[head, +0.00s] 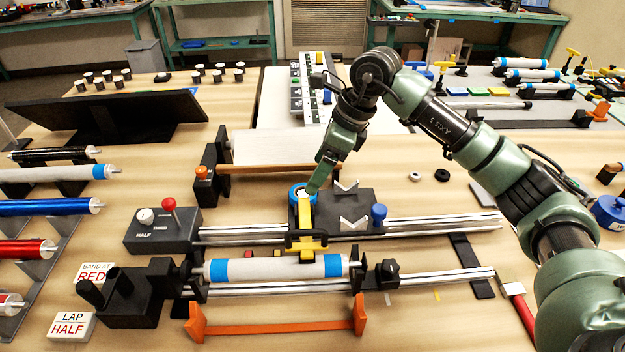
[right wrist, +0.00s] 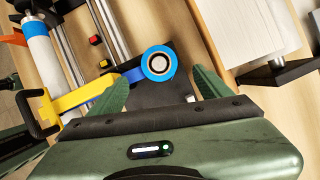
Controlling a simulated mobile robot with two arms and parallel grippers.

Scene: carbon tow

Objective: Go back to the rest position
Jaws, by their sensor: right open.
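My right gripper (head: 316,182) reaches in from the right in the head view, above the carriage on the rails. In the right wrist view its two green fingers (right wrist: 160,78) are spread wide. A blue spool (right wrist: 159,63) with a dark centre shows between the fingertips, apart from both. In the head view the blue spool (head: 295,189) sits at the back end of a yellow arm (head: 305,215), partly behind the gripper. A white roll with blue bands (head: 280,269) lies in the winding stand, under the yellow arm's front end. My left gripper is out of view.
A rack of coloured rolls (head: 60,207) lines the left edge. An orange bracket (head: 275,328) lies in front. A black slanted panel (head: 130,125) stands behind left.

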